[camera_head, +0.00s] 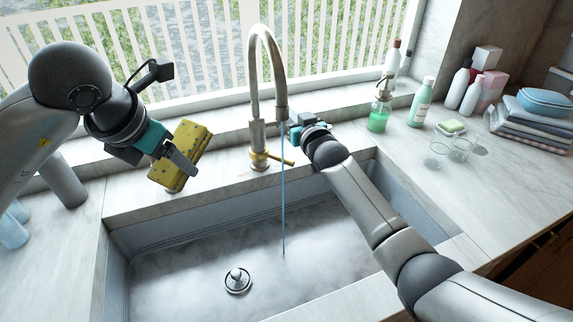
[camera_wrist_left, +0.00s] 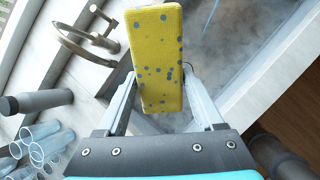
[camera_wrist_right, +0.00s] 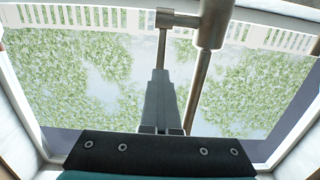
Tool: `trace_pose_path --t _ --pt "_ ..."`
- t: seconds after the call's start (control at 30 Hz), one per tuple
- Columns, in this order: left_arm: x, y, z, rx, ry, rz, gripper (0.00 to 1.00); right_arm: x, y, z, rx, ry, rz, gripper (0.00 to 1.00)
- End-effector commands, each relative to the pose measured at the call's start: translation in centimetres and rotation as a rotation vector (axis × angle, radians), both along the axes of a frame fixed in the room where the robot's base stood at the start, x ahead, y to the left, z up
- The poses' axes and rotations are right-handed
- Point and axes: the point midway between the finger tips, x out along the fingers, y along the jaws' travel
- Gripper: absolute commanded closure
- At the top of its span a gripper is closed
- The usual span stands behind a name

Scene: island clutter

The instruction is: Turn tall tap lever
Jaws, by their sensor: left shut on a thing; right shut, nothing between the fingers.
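The tall metal tap (camera_head: 256,90) stands behind the sink, with a brass-coloured collar and lever (camera_head: 283,160) at its base. A thin blue stream of water (camera_head: 283,215) falls from its spout. My right gripper (camera_head: 290,132) is shut and empty, close beside the tap on its right. In the right wrist view its closed fingertips (camera_wrist_right: 160,75) line up with a thin metal rod (camera_wrist_right: 162,48) joined to the tap; I cannot tell whether they touch. My left gripper (camera_head: 180,160) is shut on a yellow spotted sponge (camera_head: 185,150), held up left of the tap; the sponge fills the left wrist view (camera_wrist_left: 158,60).
The sink (camera_head: 190,262) has a round metal plug (camera_head: 238,281) on its floor. A green soap bottle (camera_head: 379,116), a pale bottle (camera_head: 421,102) and two clear glasses (camera_head: 436,155) stand on the right counter. Clear glasses (camera_wrist_left: 40,145) also stand on the left counter. The window fence is behind.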

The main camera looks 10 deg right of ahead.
Motion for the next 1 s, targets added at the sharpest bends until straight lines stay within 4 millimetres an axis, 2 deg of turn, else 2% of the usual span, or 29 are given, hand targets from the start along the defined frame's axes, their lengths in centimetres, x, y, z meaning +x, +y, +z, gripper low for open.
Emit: trace_pose_path --t 0.27,0.63,0.93,1.0 --pt "0.0 0.0 0.0 0.000 0.000 0.000 0.86 0.1 0.0 0.1 -0.001 0.004 0.000 1.00" --pt "0.0 0.0 0.0 0.000 0.000 0.000 0.86 1.4 0.2 1.3 -0.035 0.174 0.000 1.00" --pt "0.0 0.0 0.0 0.000 0.000 0.000 0.86 1.4 0.2 1.2 -0.036 0.187 0.000 1.00" --pt "0.0 0.0 0.0 0.000 0.000 0.000 0.86 1.4 0.2 1.2 -0.036 0.187 0.000 0.93"
